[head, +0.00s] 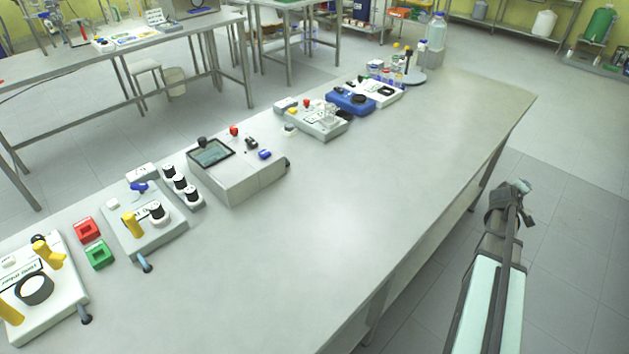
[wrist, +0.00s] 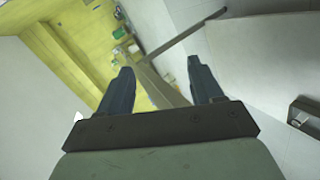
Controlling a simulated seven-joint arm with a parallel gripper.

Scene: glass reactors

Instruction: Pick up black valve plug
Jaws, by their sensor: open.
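Small plug-like pieces lie on top of the grey box with a screen (head: 232,168), in the middle left of the bench. One is a black plug (head: 252,143), between a red piece (head: 234,130) and a blue piece (head: 264,154). Another dark knob (head: 202,143) is at the box's back left corner. I cannot tell for certain which dark piece is the valve plug. My gripper (head: 518,192) is off the bench's right side, far from the box. In the wrist view, my gripper (wrist: 160,78) has its fingers apart with nothing between them.
The bench (head: 400,190) is bare along its front and right. A yellow-handled device (head: 145,222), red block (head: 87,229), green block (head: 99,254) and white-black knobs (head: 179,184) stand left of the box. A blue device (head: 350,101) and clear bottle (head: 436,32) are farther back.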

